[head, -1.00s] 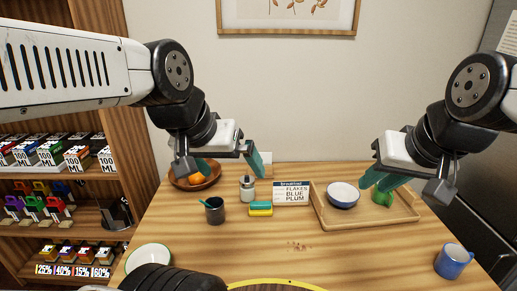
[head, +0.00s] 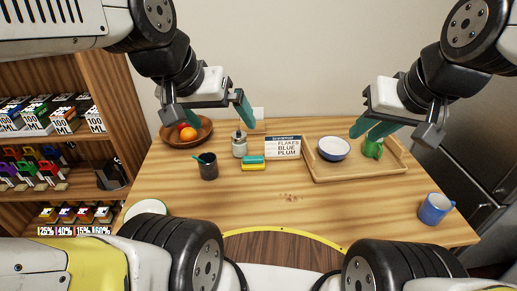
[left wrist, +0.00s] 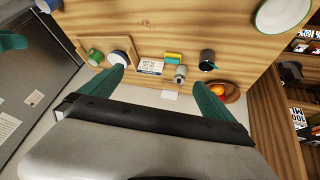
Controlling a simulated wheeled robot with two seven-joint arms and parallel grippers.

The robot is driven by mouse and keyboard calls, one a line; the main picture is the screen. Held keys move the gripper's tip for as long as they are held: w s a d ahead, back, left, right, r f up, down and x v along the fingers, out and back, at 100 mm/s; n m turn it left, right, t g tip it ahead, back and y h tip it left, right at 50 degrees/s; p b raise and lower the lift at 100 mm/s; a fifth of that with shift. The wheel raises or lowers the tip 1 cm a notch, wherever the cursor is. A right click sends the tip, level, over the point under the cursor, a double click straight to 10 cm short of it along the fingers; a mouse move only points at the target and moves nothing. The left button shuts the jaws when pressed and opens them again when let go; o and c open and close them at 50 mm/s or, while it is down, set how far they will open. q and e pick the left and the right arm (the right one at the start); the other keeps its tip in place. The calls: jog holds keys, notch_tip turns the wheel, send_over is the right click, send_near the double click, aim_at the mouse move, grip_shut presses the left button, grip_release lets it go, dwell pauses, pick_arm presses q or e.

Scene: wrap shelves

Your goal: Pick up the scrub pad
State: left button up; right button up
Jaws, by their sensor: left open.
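The scrub pad (head: 253,163), a small block with a green top and yellow lower part, lies on the wooden table left of the middle. It also shows in the left wrist view (left wrist: 173,57). My left gripper (head: 210,115) is open and empty, above the back of the table, up and left of the pad in the head view. In the left wrist view its two teal fingers (left wrist: 162,92) are spread, with the pad beyond them. My right gripper (head: 364,134) looks open and empty, above the tray at the right.
Close around the pad are a salt-shaker-like jar (head: 239,144), a dark cup (head: 208,166) with a teal stick, and a lettered sign (head: 283,148). A fruit bowl (head: 187,132) is behind left. A tray (head: 365,173) stands right, a blue mug (head: 435,209) front right. The table's front middle is mostly clear.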

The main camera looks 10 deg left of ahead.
pick_arm(q)
jog(key=w+f+n+g, duration=0.1)
jog(key=w+f, duration=0.1)
jog(key=w, duration=0.8)
jog(key=n+g+y, duration=0.2)
jog(key=g, duration=0.2)
send_over(253, 157)
jog(key=s, duration=0.1)
notch_tip(253, 157, down, 28)
jog(key=shift+s+a, duration=0.1)
jog(key=shift+a, duration=0.05)
jog(key=f, duration=0.5)
jog(key=w+f, duration=0.1)
jog(key=f, duration=0.2)
jog(key=shift+f, duration=0.2)
jog(key=shift+c, duration=0.4)
